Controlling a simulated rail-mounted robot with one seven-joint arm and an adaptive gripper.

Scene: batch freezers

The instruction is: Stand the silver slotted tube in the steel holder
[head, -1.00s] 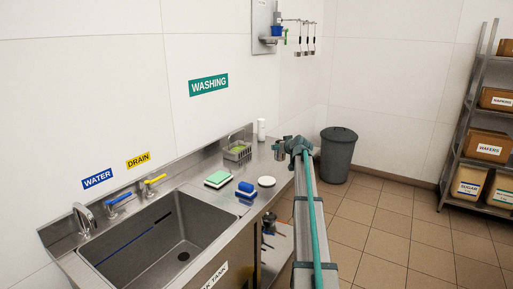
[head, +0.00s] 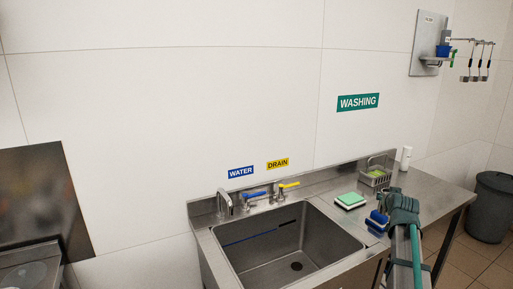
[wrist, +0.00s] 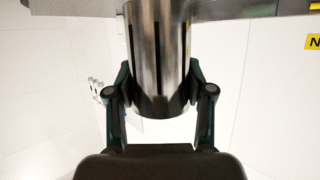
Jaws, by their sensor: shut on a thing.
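My gripper (wrist: 159,95) is shut on the silver slotted tube (wrist: 159,45), with one finger on each side of it. The tube is a shiny cylinder with dark lengthwise slots; its far part runs out of the top of the wrist view. In the head view my gripper (head: 398,205) appears over the right part of the steel counter, and the tube shows only as a small grey shape at its left.
A sink (head: 290,250) with taps fills the counter's left part. A green and white sponge (head: 350,201), a blue brush-like item (head: 376,222) and a white bottle (head: 405,158) stand on the counter. A grey bin (head: 492,205) is at the right. Ladles hang on the wall.

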